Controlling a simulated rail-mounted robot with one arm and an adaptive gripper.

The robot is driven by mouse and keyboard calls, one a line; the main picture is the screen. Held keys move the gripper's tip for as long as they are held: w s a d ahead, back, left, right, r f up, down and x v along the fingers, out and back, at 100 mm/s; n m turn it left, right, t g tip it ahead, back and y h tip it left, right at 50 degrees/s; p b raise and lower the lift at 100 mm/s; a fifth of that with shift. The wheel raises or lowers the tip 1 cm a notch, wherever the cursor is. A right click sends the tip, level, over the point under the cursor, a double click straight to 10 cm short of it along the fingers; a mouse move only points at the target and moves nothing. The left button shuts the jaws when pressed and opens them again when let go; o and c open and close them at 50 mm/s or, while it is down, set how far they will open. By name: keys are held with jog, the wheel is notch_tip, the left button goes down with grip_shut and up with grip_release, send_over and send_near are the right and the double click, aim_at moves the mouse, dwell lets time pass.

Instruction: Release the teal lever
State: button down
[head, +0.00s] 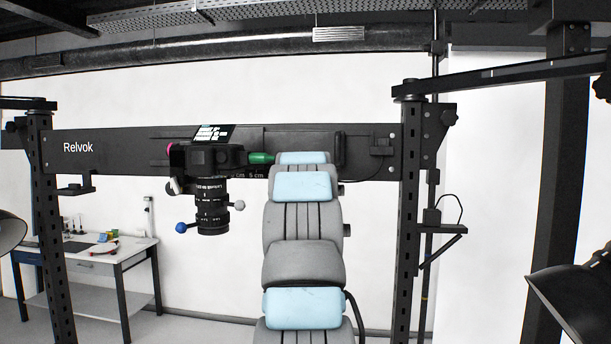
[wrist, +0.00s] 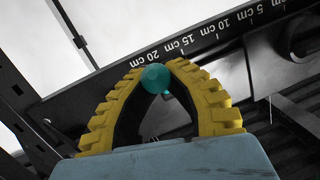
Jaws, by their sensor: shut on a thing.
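The teal lever shows in the wrist view as a round teal knob (wrist: 155,79) with a small teal piece below it. In the head view its green-teal handle (head: 261,157) sticks out to the left of my arm's end, in front of the black beam. My gripper (wrist: 158,71) has two yellow ribbed fingers, shut on the knob at their tips. In the head view the fingers are hidden behind my own arm.
The black beam (head: 95,147) with a centimetre scale (wrist: 190,42) runs behind the lever. A camera with a lens (head: 211,205) hangs left of the lever, with a blue knob (head: 181,228) and a grey knob (head: 238,205). A desk (head: 105,250) stands further back left.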

jog(key=shift+f, duration=0.1)
jog(key=c, duration=0.9)
grip_release()
jog(key=shift+s, duration=0.1)
jog(key=shift+s+r, duration=0.3)
jog(key=shift+s, duration=0.65)
jog(key=shift+s+a+r, duration=0.1)
jog(key=shift+s+r, duration=0.1)
jog(key=shift+s, duration=1.45)
jog(key=shift+s+d+r, duration=0.1)
jog(key=shift+s+r, duration=0.05)
jog(key=shift+s, duration=1.45)
jog(key=shift+s+a+r, duration=0.1)
jog(key=shift+s+r, duration=0.1)
jog(key=shift+s, duration=1.45)
jog(key=shift+c, duration=0.4)
